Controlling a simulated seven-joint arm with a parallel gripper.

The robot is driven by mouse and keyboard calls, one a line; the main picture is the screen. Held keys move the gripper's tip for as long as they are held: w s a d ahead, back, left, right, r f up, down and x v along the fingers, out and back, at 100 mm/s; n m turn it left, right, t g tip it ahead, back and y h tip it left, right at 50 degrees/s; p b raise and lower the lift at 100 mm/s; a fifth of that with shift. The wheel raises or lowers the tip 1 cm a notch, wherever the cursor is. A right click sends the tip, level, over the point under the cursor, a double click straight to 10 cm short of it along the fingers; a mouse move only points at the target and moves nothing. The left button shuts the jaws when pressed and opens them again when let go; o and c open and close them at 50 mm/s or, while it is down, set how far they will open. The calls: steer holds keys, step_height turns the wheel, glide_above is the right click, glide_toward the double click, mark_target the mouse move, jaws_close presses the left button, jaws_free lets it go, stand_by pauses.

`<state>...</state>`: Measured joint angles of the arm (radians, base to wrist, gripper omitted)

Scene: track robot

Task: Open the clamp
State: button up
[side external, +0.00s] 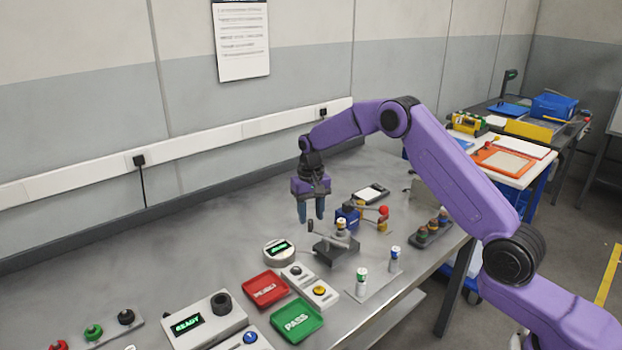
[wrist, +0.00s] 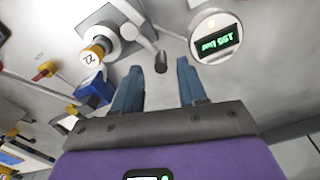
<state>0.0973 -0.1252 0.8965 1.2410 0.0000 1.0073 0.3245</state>
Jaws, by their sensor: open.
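The clamp appears to be the grey fixture (side external: 335,250) on the bench, with a lever ending in a dark knob (side external: 310,227). A small cylinder with a yellow band and a marked end (wrist: 93,55) sits in it. In the wrist view the grey clamp body (wrist: 118,30) is at the top, and its dark knob (wrist: 160,62) shows between and just beyond my fingertips. My gripper (side external: 311,213) is open and empty, pointing down above the lever side of the clamp. Contact with the knob is not visible.
A blue block (side external: 347,214) and a red ball-ended lever (side external: 383,211) stand behind the clamp. A round display (side external: 279,251) is to its left. Red (side external: 265,287) and green (side external: 297,319) trays and two upright cells (side external: 361,281) are in front.

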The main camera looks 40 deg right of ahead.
step_height(320, 180, up, 14)
steer(key=shift+r, duration=0.25)
stand_by(0.4)
steer(key=s+a+r+n, duration=0.1)
steer(key=s+a+n, duration=0.4)
steer(key=s, duration=0.5)
steer(key=s+a+r+n, duration=0.1)
steer(key=s+a+n, duration=0.2)
steer(key=s+a, duration=0.5)
steer(key=s+d+f+n, duration=0.1)
steer(key=s+d+n, duration=0.1)
steer(key=s, duration=0.7)
steer(key=s+d+f+n, duration=0.2)
steer(key=s+d+n, duration=0.1)
steer(key=s, duration=0.6)
steer(key=s+d+f+n, duration=0.2)
steer(key=s+n, duration=0.1)
steer(key=s, duration=0.6)
steer(key=shift+s+d+f, duration=0.25)
steer(key=shift+d, duration=0.1)
